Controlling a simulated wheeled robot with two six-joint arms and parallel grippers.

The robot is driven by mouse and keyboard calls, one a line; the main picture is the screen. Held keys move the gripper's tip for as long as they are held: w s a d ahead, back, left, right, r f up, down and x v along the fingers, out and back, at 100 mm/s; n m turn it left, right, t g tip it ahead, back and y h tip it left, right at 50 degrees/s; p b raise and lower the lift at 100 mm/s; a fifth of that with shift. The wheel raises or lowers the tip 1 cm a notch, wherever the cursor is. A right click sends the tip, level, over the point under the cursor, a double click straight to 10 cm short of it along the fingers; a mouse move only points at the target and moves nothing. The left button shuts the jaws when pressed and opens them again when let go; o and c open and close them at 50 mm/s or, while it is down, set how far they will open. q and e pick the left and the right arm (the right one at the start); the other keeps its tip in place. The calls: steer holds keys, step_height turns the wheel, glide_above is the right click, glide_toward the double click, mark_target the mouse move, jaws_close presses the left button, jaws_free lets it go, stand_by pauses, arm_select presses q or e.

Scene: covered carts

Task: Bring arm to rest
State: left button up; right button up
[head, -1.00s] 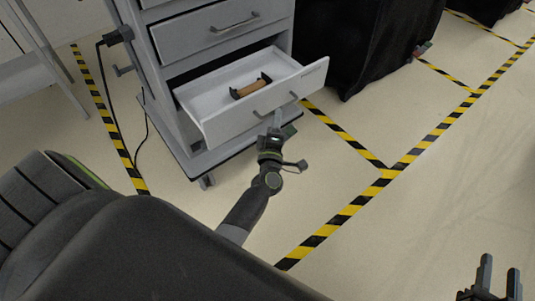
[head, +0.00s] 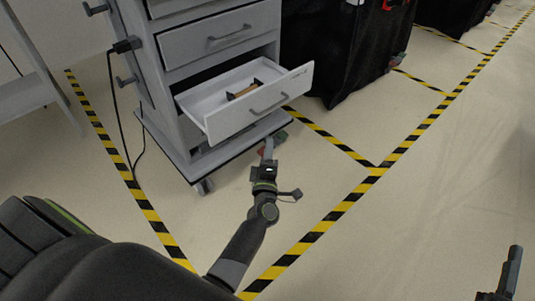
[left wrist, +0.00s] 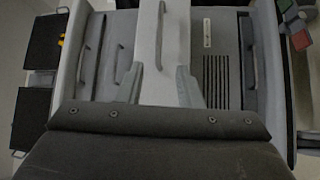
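My left gripper (head: 268,148) is below and in front of the open drawer (head: 222,122) of a grey cabinet in the head view. It is apart from the drawer's handle (head: 268,103). In the left wrist view, the two fingers of my left gripper (left wrist: 158,88) stand apart with nothing between them. The drawer handle (left wrist: 159,35) shows beyond them. My right gripper (head: 510,275) is at the lower right corner of the head view, cut off by the edge. One finger shows clearly; its opening cannot be judged.
A brown object with dark ends (head: 243,92) lies in the drawer. The grey cabinet (head: 160,125) stands on wheels. A black-covered cart (head: 335,50) is behind it at the right. Yellow-black tape (head: 345,205) marks the floor, which is clear at the right.

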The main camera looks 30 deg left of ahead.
arm_select(q)
steer(key=shift+r, duration=0.1)
